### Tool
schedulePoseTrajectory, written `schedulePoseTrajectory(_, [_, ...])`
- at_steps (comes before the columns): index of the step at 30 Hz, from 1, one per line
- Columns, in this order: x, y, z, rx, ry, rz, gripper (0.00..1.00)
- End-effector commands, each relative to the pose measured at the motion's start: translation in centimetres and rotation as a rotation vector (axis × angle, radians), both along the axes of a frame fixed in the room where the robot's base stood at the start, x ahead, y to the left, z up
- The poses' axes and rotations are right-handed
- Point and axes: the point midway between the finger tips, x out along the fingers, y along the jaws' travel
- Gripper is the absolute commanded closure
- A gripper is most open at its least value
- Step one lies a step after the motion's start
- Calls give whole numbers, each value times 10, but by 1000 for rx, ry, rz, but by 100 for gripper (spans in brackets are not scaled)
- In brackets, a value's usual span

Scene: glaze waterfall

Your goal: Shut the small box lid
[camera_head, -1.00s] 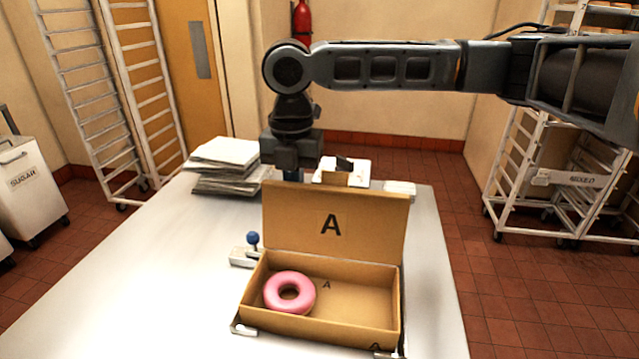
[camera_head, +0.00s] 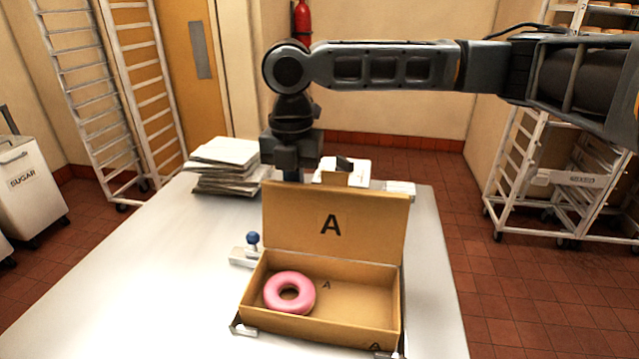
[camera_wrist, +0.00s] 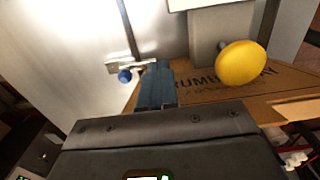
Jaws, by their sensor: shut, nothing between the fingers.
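The small cardboard box (camera_head: 365,326) sits on the white table with its lid (camera_head: 368,225) standing up at the back edge, marked with an A. A pink ring donut (camera_head: 290,293) lies in the left part of the box. My gripper (camera_head: 292,176) points down behind the lid's top left part, and the lid hides its lower end. In the wrist view my blue fingers (camera_wrist: 155,88) are together and empty. Printed cardboard (camera_wrist: 285,82), probably the lid's outer face, lies just beyond them. Whether they touch it I cannot tell.
A blue-knobbed fitting (camera_head: 252,240) stands left of the box. A paper stack (camera_head: 225,152) lies at the back left, and a white tray (camera_head: 358,168) is behind the lid. A yellow rounded object (camera_wrist: 241,64) shows in the wrist view. The table's left part is clear.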

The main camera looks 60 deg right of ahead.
Motion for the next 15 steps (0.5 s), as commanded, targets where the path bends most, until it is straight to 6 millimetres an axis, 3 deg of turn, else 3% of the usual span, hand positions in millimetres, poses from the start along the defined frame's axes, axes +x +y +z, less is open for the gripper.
schedulePoseTrajectory(15, [-6,16,0,1,1,1,100])
